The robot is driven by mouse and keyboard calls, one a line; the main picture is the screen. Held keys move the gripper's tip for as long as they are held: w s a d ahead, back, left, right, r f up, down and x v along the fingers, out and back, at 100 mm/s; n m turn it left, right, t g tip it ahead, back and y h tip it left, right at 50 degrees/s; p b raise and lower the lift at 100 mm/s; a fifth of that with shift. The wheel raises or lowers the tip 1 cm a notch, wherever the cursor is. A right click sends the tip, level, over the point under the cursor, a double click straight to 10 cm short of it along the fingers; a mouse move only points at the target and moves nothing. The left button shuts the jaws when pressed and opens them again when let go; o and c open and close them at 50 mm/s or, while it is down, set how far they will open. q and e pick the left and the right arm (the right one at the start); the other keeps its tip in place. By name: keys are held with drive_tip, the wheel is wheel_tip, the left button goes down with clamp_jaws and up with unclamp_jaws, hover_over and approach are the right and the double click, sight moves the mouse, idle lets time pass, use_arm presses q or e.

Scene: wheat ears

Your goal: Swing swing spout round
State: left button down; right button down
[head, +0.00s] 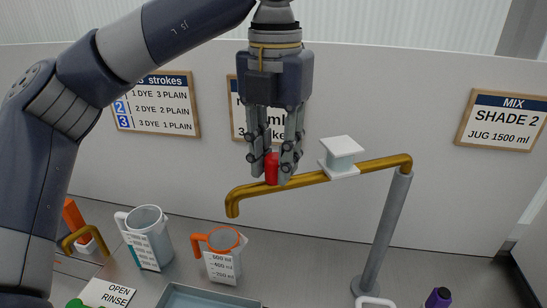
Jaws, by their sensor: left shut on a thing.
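The brass swing spout (307,180) reaches left from the top of a grey post (384,240) and ends in a downturned mouth at the left. A red grip (271,168) stands on the spout near that end. My left gripper (272,165) comes down from above and is shut on the red grip. A white and pale green block (341,157) sits on the spout between the grip and the post. My right gripper is not in view.
A white jug (147,236) and an orange-handled jug (221,254) stand on the counter at the lower left. A tray (205,292) lies at the front. An "OPEN RINSE" sign (108,293) and a purple-capped bottle (438,298) are near the front edge. Boards hang on the back wall.

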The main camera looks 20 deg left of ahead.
use_arm(q)
drive_tip(key=shift+w+a+m, duration=0.3)
drive_tip(key=shift+w+a, duration=0.05)
drive_tip(key=shift+w, duration=0.1)
drive_tip(key=c, duration=1.3)
unclamp_jaws()
drive_tip(key=shift+s, duration=0.1)
wheel_tip(320, 180, up, 12)
drive_tip(key=shift+d, duration=0.1)
